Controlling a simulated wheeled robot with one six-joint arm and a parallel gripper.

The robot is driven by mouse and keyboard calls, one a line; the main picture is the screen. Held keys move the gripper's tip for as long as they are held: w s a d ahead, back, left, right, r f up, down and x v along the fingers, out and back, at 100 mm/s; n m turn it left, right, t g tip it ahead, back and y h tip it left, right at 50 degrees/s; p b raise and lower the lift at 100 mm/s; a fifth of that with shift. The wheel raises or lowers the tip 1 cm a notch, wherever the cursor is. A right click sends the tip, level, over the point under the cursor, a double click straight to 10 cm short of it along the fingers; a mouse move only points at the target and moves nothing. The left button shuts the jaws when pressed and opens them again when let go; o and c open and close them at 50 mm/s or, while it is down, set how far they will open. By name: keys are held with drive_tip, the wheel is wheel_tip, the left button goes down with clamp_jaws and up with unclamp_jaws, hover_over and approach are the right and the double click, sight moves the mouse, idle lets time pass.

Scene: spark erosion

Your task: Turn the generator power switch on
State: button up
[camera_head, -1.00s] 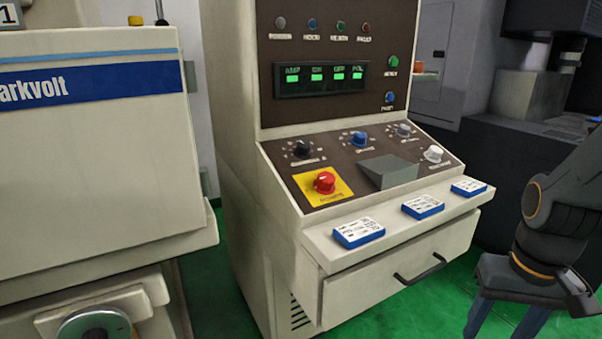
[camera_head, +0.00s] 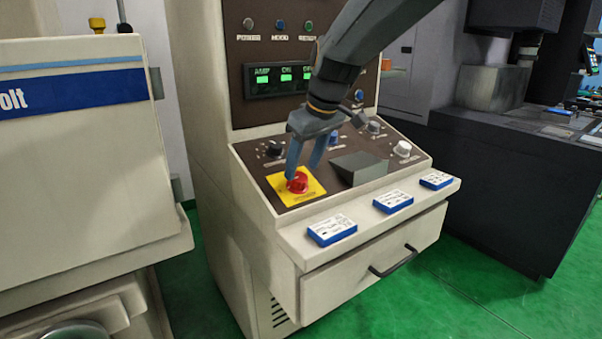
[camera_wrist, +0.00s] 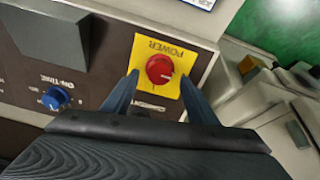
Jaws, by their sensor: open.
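The generator power switch (camera_head: 297,183) is a red rotary knob on a yellow plate (camera_head: 283,196) at the lower left of the sloped panel. In the wrist view the red knob (camera_wrist: 159,69) has a white mark pointing right, and the plate reads "POWER". My gripper (camera_head: 303,176) is open and empty, pointing down above the panel with its fingertips close to the knob. In the wrist view the fingers stand on either side below the knob; whether they touch anything I cannot tell.
The generator cabinet (camera_head: 205,120) has a black knob (camera_head: 273,149), a white knob (camera_head: 403,149), a grey wedge block (camera_head: 360,168) and a lit green display (camera_head: 263,79). Blue-edged cards (camera_head: 332,229) lie on the ledge above a drawer (camera_head: 375,262). Another machine stands at left.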

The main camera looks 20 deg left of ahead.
sight(300, 176)
drive_tip(key=shift+x, duration=1.95)
drive_tip(key=c, duration=1.1)
drive_tip(key=shift+o, duration=0.2)
drive_tip(key=shift+p, duration=0.3)
